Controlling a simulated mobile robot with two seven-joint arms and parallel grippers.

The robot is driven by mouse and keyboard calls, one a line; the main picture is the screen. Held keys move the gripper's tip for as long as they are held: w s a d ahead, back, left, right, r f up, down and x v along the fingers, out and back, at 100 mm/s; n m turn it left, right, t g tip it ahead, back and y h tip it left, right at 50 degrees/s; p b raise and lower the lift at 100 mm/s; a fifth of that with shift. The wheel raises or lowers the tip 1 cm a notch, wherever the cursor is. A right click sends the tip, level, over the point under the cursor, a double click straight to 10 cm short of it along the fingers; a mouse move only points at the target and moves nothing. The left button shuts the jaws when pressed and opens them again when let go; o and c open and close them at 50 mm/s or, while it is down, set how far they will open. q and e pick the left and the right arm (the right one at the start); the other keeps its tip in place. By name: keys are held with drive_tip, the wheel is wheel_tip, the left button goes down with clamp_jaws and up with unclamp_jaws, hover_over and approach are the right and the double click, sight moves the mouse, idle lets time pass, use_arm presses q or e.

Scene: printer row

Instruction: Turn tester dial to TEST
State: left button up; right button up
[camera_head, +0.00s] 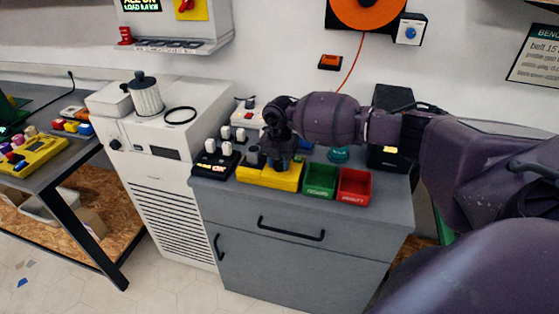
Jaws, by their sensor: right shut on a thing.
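A small dark box with a lit display (213,165) sits at the left front of the grey cabinet top, with white-topped pieces at its back. A yellow box (270,180) stands beside it, and a dark round piece (253,155) shows at its back left. My right gripper (280,161) reaches in from the right and points down at the yellow box. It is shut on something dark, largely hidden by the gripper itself. I cannot make out a dial pointer or the word TEST. My left gripper is out of view.
A green bin (320,190) and a red bin (355,199) stand right of the yellow box. A white machine (165,128) with a metal canister (146,96) is at left. A wall box with a blue knob (410,33) hangs above. Floor in front is clear.

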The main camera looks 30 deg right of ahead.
sight(279, 163)
drive_tip(key=o, duration=0.9)
drive_tip(key=shift+r, duration=0.1)
wheel_tip(279, 163, up, 11)
drive_tip(key=shift+f, duration=0.15)
idle(0.6)
